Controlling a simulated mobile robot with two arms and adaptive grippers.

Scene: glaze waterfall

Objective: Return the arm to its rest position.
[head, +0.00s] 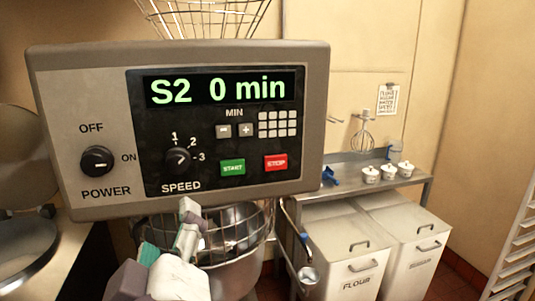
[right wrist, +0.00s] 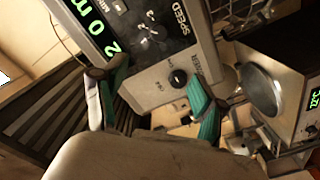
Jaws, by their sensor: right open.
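My right gripper (head: 180,232) is low in the head view, just below the mixer's control panel (head: 225,195) and in front of the mixer bowl (head: 238,250). In the right wrist view its fingers (right wrist: 152,98) are spread apart with nothing between them. The panel and its power knob (right wrist: 178,78) show beyond them. The panel's display (head: 220,90) reads "S2 0 min". The power knob also shows in the head view (head: 97,161), with its mark toward ON. My left gripper is out of view.
A wire guard surrounds the bowl. A steel shelf (head: 415,185) with white pots (head: 371,175) and a blue scoop (head: 329,176) stands at the right, above the flour bin (head: 352,252) and a second bin (head: 415,250). A rack (head: 515,250) stands at the far right.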

